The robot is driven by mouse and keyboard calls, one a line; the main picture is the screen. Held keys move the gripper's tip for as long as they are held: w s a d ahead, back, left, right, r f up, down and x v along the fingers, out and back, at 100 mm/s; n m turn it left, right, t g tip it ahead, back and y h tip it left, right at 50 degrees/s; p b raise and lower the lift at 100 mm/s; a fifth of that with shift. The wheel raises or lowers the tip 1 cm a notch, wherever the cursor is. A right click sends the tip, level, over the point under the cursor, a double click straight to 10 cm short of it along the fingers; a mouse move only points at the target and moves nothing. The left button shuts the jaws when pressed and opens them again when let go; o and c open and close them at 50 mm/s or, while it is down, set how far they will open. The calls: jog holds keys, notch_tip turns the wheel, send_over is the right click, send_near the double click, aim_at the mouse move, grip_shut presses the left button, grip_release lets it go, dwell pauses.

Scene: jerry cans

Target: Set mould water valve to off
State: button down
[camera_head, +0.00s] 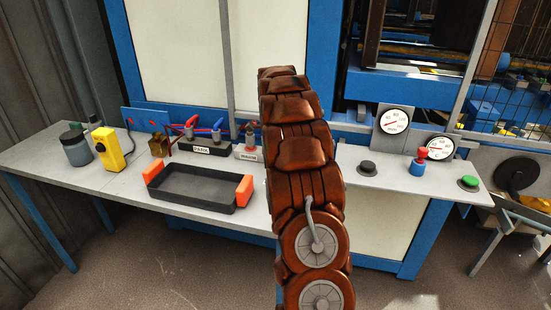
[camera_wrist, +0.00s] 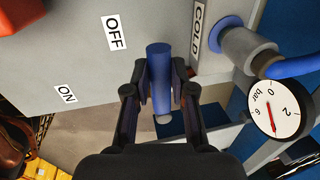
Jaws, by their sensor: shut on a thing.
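In the wrist view, my gripper (camera_wrist: 160,92) is shut on a blue cylindrical valve handle (camera_wrist: 160,65), one finger on each side. The handle's top end lies between the OFF label (camera_wrist: 114,32) and the COLD label (camera_wrist: 199,28); a pale tip shows at its lower end. The ON label (camera_wrist: 66,93) is lower left, away from the handle. The valve's pivot is not clear, so I cannot tell its exact setting. In the head view, my brown arm fills the middle and my gripper and the valve are not seen.
A pressure gauge (camera_wrist: 274,110) and a grey hose fitting (camera_wrist: 248,50) sit right of my gripper. In the head view, the bench holds a black tray (camera_head: 200,200) with orange handles, a yellow device (camera_head: 110,148), a jar (camera_head: 76,150) and a green button (camera_head: 468,182).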

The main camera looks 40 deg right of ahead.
jog(key=shift+s+d+f, duration=0.1)
jog(key=shift+s+d, duration=0.1)
jog(key=shift+s, duration=0.05)
jog(key=c, duration=1.3)
grip_release()
jog(key=o, duration=0.3)
jog(key=shift+w+a, duration=0.1)
jog(key=shift+w, duration=0.05)
jog(key=shift+r, duration=0.2)
jog(key=v, duration=1.1)
jog(key=shift+a+r, duration=0.1)
jog(key=shift+r, duration=0.25)
